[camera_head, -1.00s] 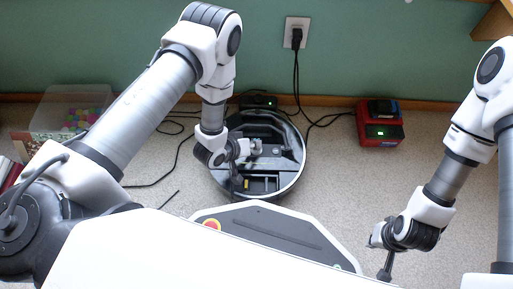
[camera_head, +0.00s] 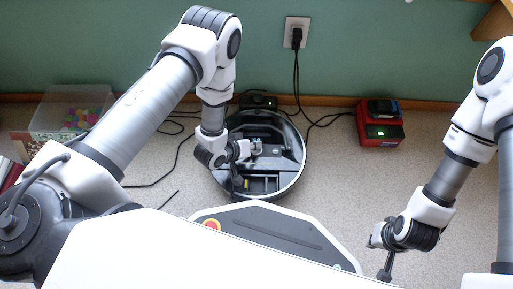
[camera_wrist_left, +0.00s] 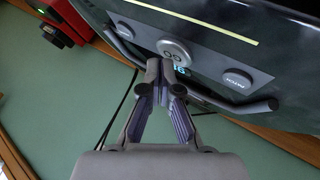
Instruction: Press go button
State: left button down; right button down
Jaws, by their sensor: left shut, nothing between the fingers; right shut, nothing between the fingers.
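A round black robot vacuum (camera_head: 297,165) sits on the floor by the wall. In the left wrist view its top panel carries the go button (camera_wrist_left: 174,49), a pale round-ended button. The patch button (camera_wrist_left: 237,80) is to its right. My left gripper (camera_head: 256,148) is over the vacuum. It also shows in the left wrist view (camera_wrist_left: 165,68), shut and empty, its fingertips just below the go button in the picture. I cannot tell whether they touch the panel. A small lit display is partly hidden behind them. My right gripper (camera_head: 386,268) is shut and empty at the lower right, away from the vacuum.
A red charger (camera_head: 381,128) with a green light stands right of the vacuum. Black cables lie on the floor and run up to a wall outlet (camera_head: 297,33). A clear bin of colored balls (camera_head: 78,118) is at the left. Carpet is clear on the right.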

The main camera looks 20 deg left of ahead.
pick_arm(q)
jog(key=shift+f, duration=0.4)
dwell(0.3)
jog(key=shift+r, duration=0.1)
jog(key=shift+r+p, duration=0.7)
jog(key=shift+p, duration=0.05)
notch_tip(320, 180, up, 5)
jog(key=p, duration=0.5)
jog(key=shift+r, duration=0.1)
dwell(0.7)
